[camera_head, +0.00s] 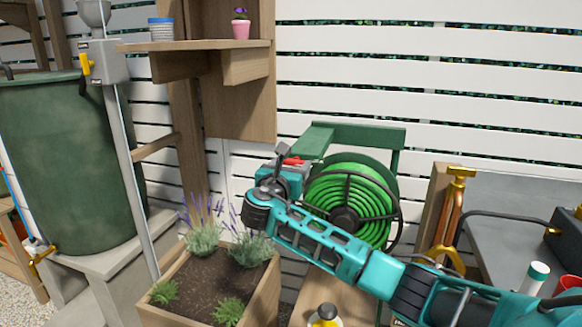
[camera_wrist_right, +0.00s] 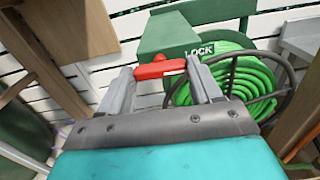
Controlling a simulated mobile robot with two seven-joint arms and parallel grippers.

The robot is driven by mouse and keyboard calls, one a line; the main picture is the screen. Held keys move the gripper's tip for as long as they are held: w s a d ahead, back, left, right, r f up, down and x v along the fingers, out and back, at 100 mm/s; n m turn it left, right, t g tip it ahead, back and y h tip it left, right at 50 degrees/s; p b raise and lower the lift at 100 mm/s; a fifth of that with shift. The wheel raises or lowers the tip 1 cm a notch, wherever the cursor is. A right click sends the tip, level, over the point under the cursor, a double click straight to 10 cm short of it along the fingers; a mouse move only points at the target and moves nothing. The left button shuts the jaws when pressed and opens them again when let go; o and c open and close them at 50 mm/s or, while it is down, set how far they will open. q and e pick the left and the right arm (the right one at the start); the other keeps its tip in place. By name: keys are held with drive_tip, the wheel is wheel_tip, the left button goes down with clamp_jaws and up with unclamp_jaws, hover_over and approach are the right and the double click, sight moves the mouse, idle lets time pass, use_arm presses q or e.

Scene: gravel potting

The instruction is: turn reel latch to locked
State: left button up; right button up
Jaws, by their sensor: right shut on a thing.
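The hose reel (camera_head: 345,205) with its coiled green hose stands against the white slatted fence, under a green frame. The red reel latch (camera_head: 292,161) is at the left side of the reel. My right gripper (camera_head: 287,157) is at the latch, its fingers partly hidden by my wrist. In the right wrist view the red latch (camera_wrist_right: 160,70) lies between the two grey fingers of my right gripper (camera_wrist_right: 163,78), which is shut on it. The word LOCK shows on the green housing (camera_wrist_right: 185,42) just beyond the latch. My left gripper is not in view.
A wooden shelf (camera_head: 200,46) with pots is above left. A green barrel (camera_head: 65,165) stands far left.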

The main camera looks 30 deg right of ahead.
drive_tip(key=shift+m, duration=0.5)
drive_tip(key=m+p, duration=0.1)
drive_tip(key=m, duration=0.6)
drive_tip(key=shift+f, duration=0.1)
use_arm(q)
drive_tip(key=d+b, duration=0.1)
drive_tip(key=b, duration=0.2)
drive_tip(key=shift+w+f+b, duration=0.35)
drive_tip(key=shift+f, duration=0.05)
use_arm(e)
drive_tip(key=m, duration=0.9)
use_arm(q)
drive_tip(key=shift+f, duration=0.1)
use_arm(e)
drive_tip(key=shift+m, duration=0.3)
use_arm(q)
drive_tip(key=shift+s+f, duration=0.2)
use_arm(e)
drive_tip(key=o, duration=1.1)
drive_tip(key=shift+c, duration=0.2)
